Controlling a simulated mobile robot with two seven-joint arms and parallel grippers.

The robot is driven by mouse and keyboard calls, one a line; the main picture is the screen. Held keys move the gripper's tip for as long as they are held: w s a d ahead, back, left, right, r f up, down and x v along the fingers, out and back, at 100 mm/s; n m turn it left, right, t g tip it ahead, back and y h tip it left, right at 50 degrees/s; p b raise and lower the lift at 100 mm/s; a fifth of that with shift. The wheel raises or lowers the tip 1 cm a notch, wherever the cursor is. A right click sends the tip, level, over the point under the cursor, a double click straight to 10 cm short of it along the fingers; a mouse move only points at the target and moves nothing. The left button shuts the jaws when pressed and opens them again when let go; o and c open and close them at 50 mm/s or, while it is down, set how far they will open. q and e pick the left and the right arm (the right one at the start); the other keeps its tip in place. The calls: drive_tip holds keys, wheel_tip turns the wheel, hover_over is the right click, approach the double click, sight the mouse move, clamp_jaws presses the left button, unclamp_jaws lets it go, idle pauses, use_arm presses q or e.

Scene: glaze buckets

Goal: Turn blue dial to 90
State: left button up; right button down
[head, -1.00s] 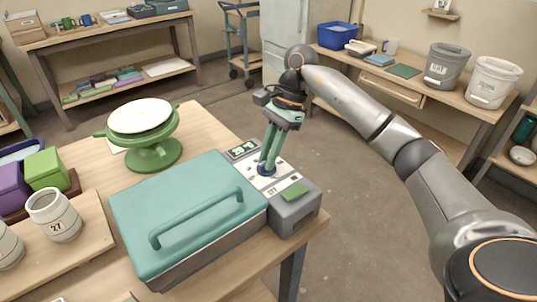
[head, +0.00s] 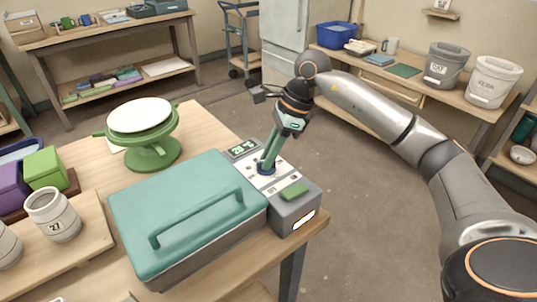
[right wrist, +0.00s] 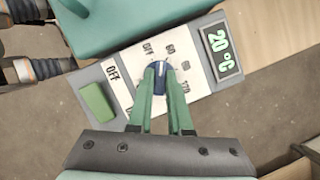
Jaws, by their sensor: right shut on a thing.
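The blue dial (head: 267,169) sits on the white-topped control panel of a grey unit beside the teal lid. In the right wrist view the blue dial (right wrist: 158,78) has a white pointer mark toward the far side, seemingly between OFF and 60. My right gripper (head: 266,163) comes down from above and is shut on the dial, its two green fingers on either side. The lit display (right wrist: 221,43) reads 20 °C. A green switch (right wrist: 97,104) sits near an OFF label. My left gripper is not in view.
The teal lidded box (head: 190,210) with a raised handle adjoins the panel. A green turntable (head: 151,153) stands behind it. Jars (head: 54,216) and purple and green blocks are at left. Open floor lies right of the table.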

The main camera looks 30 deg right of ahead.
drive_tip(key=m+t, duration=0.1)
drive_tip(key=m, duration=0.2)
drive_tip(key=m+t+h, duration=0.1)
drive_tip(key=m, duration=0.2)
drive_tip(key=shift+s+a+h, duration=0.1)
drive_tip(key=shift+s+h, duration=0.05)
drive_tip(key=shift+h, duration=0.15)
drive_tip(key=m+h, duration=0.1)
drive_tip(key=m, duration=0.2)
drive_tip(key=m+h, duration=0.1)
drive_tip(key=m, duration=0.2)
drive_tip(key=shift+a+t+b, duration=0.15)
drive_tip(key=shift+t+b, duration=0.25)
drive_tip(key=shift+m, duration=0.3)
drive_tip(key=c, duration=0.8)
unclamp_jaws()
drive_tip(key=shift+c, duration=0.2)
drive_tip(key=p+v, duration=0.1)
drive_tip(key=v, duration=1.1)
drive_tip(key=shift+r, duration=0.3)
drive_tip(key=shift+s+a, duration=0.1)
